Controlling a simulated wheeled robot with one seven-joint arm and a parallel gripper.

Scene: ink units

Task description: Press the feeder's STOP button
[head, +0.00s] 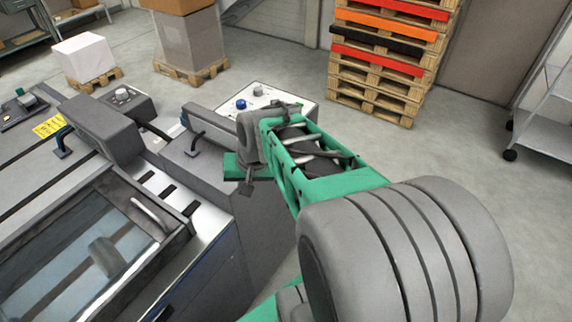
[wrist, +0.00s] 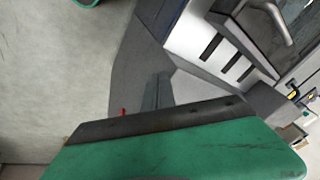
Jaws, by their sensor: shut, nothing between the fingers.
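The feeder (head: 190,165) is a grey machine at the left of the head view. A white control panel (head: 285,97) on its far side carries a blue button (head: 241,104) and a grey knob (head: 258,90). My wrist hides part of this panel. I cannot make out a button marked STOP. A small red spot (wrist: 123,112) shows at my gripper's edge in the wrist view; I cannot tell what it is. My gripper (head: 246,188) is shut and empty, over the feeder's near right corner and nearer than the panel. Its grey fingers (wrist: 158,92) also show in the wrist view.
A second grey knob box (head: 122,96) stands farther left on the machine. Pallets (head: 375,85) are stacked at the back. A wheeled rack (head: 545,130) stands at right. Grey floor (head: 445,150) is clear between them.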

